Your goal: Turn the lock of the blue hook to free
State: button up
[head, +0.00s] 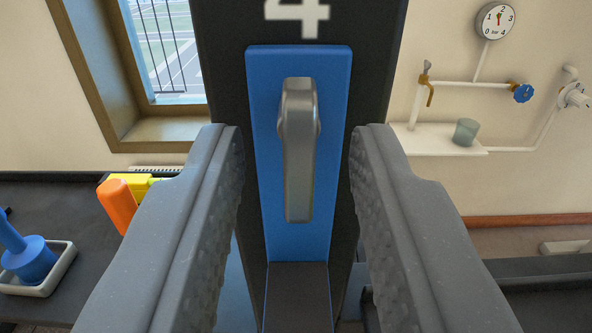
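A blue plate (262,158) is fixed upright on a dark post (224,60) with a white 4 at its top. A grey metal lever (298,160) sits on the plate and points straight down; it appears to be the lock. My gripper (298,150) is open, with one textured grey finger on each side of the plate and lever. The fingers look apart from the lever, with gaps on both sides. The hook itself cannot be made out; below the plate a dark block (297,295) shows.
At left, an orange object (117,206), a yellow object (136,186) and a blue item (30,260) in a white tray (62,268) lie on a dark surface. At right, a gauge (495,20), pipes, a blue valve knob (523,93) and a cup (465,132) are on the wall.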

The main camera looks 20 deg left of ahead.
grip_shut()
jog(key=shift+a, duration=0.4)
jog(key=shift+d, duration=0.3)
jog(key=shift+n, duration=0.5)
jog(key=n+b, duration=0.2)
jog(key=n, duration=0.2)
jog(key=shift+d, duration=0.15)
jog(key=n+b, duration=0.2)
jog(key=n, duration=0.1)
jog(key=shift+f+n, duration=0.1)
jog(key=shift+n, duration=0.2)
jog(key=n+b, duration=0.3)
jog(key=n, duration=0.1)
jog(key=shift+n, duration=0.3)
jog(key=n+b, duration=0.2)
jog(key=n, duration=0.2)
jog(key=shift+n+b, duration=0.3)
jog(key=shift+b, duration=0.05)
